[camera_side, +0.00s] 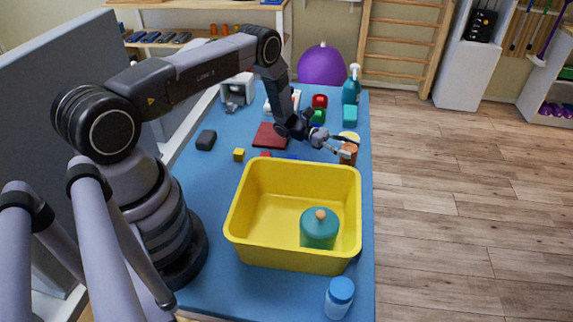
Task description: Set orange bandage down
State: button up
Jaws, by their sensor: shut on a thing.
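The orange bandage (348,155) is a small orange-brown roll near the right edge of the blue table, just behind the yellow bin. My gripper (340,150) reaches across from the left and is shut on it. The fingers hide part of the bandage. I cannot tell whether its underside touches the table (205,172).
The yellow bin (295,258) holds a teal rounded thing (319,230). A blue-capped bottle (339,297) stands in front. A cream-yellow item (349,136) is behind the bandage. Several small blocks and a dark red pad (270,136) lie to the left.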

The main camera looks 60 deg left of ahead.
jog(key=shift+f, duration=0.6)
jog(key=o, duration=1.2)
